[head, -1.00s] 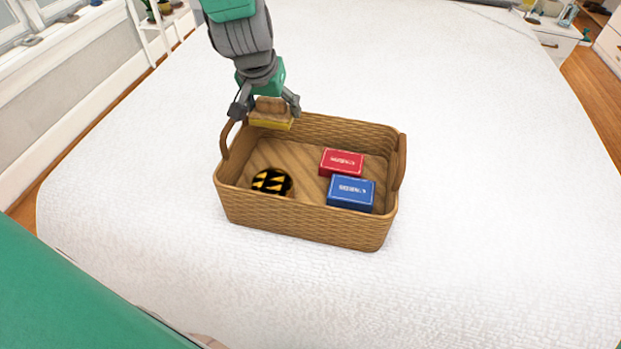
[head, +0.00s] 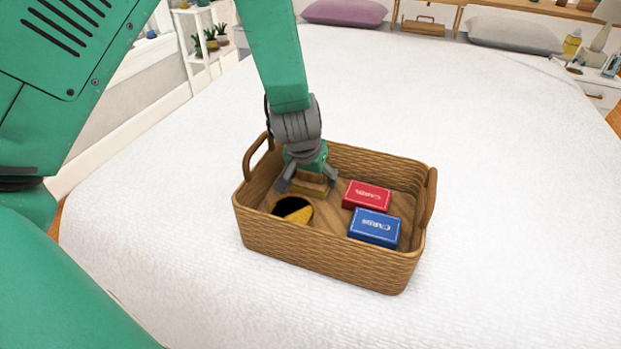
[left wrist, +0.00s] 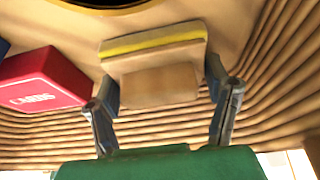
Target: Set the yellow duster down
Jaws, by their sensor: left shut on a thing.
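The yellow duster (head: 313,184) is a small wooden block with a yellow layer along one side. It is inside the wicker basket (head: 325,262), low near the back left of the basket floor. My left gripper (head: 307,181) points down into the basket and is shut on the duster. In the left wrist view the duster (left wrist: 152,68) sits between the two fingers. I cannot tell whether its underside touches the basket floor. My right gripper is in neither view.
In the basket are a red card box (head: 367,196), a blue card box (head: 375,228) and a round black and yellow thing (head: 293,209). The basket stands on a white bed (head: 500,180) with clear room around. Pillows (head: 345,12) lie at the far end.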

